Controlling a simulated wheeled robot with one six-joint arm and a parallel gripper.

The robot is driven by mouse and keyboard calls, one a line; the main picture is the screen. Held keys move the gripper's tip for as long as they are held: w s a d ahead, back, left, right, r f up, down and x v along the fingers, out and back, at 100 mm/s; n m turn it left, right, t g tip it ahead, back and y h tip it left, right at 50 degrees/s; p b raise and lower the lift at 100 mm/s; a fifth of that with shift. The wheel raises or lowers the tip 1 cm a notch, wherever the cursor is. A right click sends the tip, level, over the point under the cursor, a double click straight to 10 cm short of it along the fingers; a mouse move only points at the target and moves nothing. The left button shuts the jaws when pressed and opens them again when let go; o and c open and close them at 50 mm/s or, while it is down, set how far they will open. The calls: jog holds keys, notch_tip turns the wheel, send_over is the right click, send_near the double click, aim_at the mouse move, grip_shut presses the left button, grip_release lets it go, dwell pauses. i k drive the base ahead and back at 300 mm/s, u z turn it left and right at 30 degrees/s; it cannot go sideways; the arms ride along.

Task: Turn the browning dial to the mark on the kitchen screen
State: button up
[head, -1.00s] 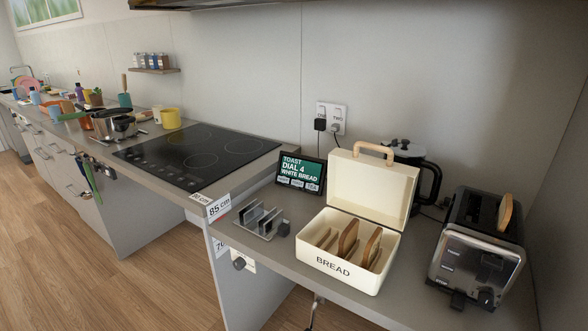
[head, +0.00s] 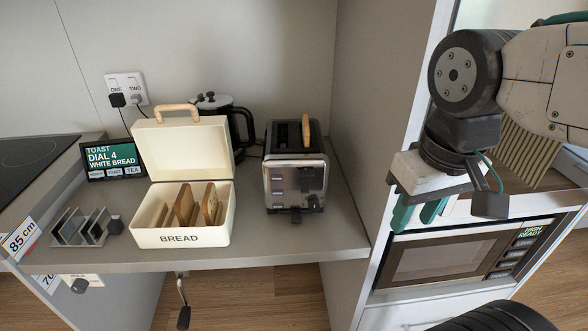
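The toaster (head: 281,172) stands on the counter in the middle of the head view, its chrome front facing me. A bread slice (head: 305,128) sticks up from its right slot. The browning dial (head: 313,203) seems to be the small dark knob low on the right of its front; its setting is too small to read. The kitchen screen (head: 110,158) at the left reads "TOAST DIAL 4 WHITE BREAD". My gripper (head: 417,216) hangs at the right, in front of the microwave cabinet and well apart from the toaster. Its green fingers show a gap and hold nothing visible.
An open bread box (head: 180,238) with several slices stands left of the toaster, with a black kettle (head: 240,128) behind. A metal rack (head: 82,228) sits at the left. A tall side panel (head: 385,130) separates the toaster from the microwave (head: 440,262). A crank (head: 183,315) hangs below the counter.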

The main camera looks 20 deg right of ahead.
aim_at(314, 206)
jog(key=u, duration=2.05)
jog(key=k, duration=1.4)
jog(key=z, duration=1.2)
jog(key=i, duration=0.5)
jog(key=z, duration=0.05)
